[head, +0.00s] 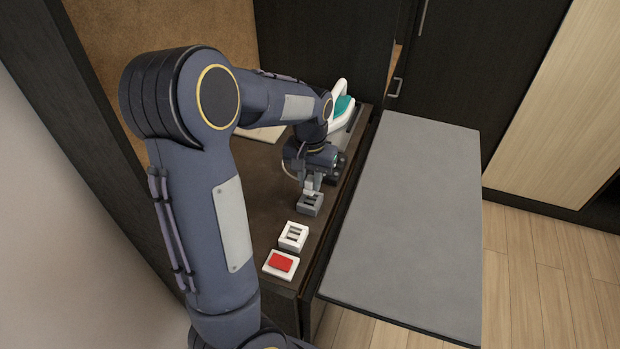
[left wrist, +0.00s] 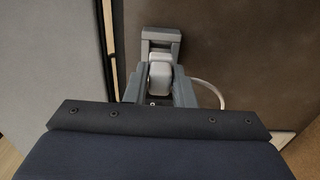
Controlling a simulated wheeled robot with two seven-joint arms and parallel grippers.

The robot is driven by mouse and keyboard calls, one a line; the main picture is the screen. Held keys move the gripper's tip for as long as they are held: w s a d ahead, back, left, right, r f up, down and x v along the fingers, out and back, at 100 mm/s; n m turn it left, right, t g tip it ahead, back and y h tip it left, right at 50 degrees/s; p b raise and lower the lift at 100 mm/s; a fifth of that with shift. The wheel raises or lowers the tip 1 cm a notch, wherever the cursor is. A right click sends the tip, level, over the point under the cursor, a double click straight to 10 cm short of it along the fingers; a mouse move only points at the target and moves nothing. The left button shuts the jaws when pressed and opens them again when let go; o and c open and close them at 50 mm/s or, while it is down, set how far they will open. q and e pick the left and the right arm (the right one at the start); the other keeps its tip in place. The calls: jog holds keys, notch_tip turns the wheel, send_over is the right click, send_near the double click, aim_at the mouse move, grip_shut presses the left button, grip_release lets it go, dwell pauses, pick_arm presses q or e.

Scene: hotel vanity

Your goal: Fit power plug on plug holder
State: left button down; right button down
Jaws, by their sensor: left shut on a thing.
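My left gripper (head: 311,186) points down at the dark vanity top. In the left wrist view its two fingers (left wrist: 159,82) are shut on a whitish power plug (left wrist: 160,72). A pale cable (left wrist: 212,92) curves off to the right of the fingers. The grey plug holder (head: 310,205) sits on the vanity top just in front of the gripper. It also shows in the left wrist view (left wrist: 160,36), just beyond the plug. I cannot tell whether plug and holder touch. The plug is mostly hidden by the gripper in the head view. My right gripper is not in view.
A white slotted block (head: 293,236) and a white block with a red top (head: 281,263) sit near the vanity's front end. A white and teal iron-like appliance (head: 343,106) stands behind the gripper. A grey board (head: 410,215) lies to the right.

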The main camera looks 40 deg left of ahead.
aim_at(310, 191)
pick_arm(q)
jog(key=shift+f+b, duration=1.45)
jog(key=shift+f, duration=0.65)
dwell(1.1)
jog(key=c, duration=1.1)
grip_release()
jog(key=shift+c, duration=0.2)
notch_tip(310, 191, up, 8)
jog(key=shift+f, duration=0.1)
jog(key=s+d+m+t+h, duration=0.2)
jog(key=s+d+t, duration=0.3)
jog(key=s+d, duration=0.9)
jog(key=s+h, duration=0.1)
jog(key=s, duration=0.3)
jog(key=shift+s+d+r+t+h, duration=0.25)
jog(key=shift+d+r+t+h, duration=0.05)
jog(key=shift+d+r+h, duration=0.1)
